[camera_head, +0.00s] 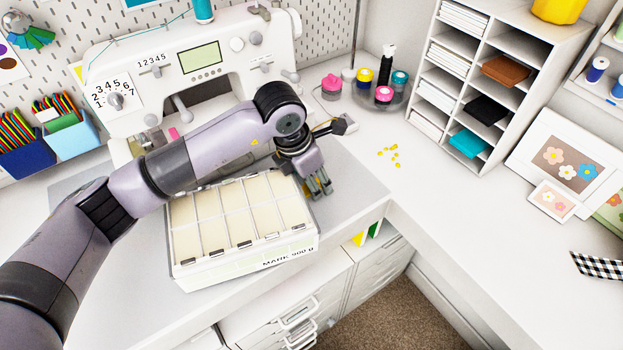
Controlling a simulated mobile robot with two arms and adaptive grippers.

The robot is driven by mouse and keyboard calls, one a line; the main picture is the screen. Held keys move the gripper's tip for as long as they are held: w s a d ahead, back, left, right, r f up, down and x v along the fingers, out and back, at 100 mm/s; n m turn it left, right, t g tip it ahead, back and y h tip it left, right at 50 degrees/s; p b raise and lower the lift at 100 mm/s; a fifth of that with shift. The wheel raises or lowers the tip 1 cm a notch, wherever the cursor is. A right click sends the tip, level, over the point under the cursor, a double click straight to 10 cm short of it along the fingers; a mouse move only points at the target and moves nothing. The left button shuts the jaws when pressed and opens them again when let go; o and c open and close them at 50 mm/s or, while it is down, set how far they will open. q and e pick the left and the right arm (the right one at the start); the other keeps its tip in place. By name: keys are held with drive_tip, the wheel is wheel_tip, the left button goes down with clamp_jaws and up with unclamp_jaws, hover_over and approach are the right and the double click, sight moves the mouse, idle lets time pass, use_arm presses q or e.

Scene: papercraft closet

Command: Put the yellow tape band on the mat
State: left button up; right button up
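A small yellow roll (364,76), which looks like the yellow tape band, stands with other colored rolls on a dark round tray (398,100) behind my arm's end. A grey mat-like sheet (72,188) lies on the table at the left, partly hidden by my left arm. My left gripper (320,188) points down beside the right rear corner of a white compartment box, in front of the yellow roll and apart from it. Its fingertips look close together, but I cannot tell whether they are open or shut. My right gripper is out of view.
The white box (240,262) with cream compartments stands at the table's front edge. A sewing machine (200,62) is behind my arm. Small yellow bits (390,153) lie on the table. A white shelf unit (485,75) stands right of the tray. The right-hand tabletop is mostly clear.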

use_arm(q)
drive_tip(key=shift+o, duration=0.3)
drive_tip(key=shift+s+a+f, duration=0.1)
drive_tip(key=shift+f, duration=0.5)
drive_tip(key=shift+r+p, duration=0.4)
drive_tip(key=shift+p, duration=0.05)
drive_tip(key=shift+r+p, duration=0.45)
drive_tip(key=shift+p, duration=0.1)
drive_tip(key=shift+a+r+b, duration=0.35)
drive_tip(key=shift+r+b, duration=0.2)
drive_tip(key=shift+b, duration=0.25)
drive_tip(key=b+v, duration=0.2)
drive_tip(key=v, duration=0.8)
drive_tip(key=shift+d+r, duration=0.15)
drive_tip(key=shift+r, duration=0.3)
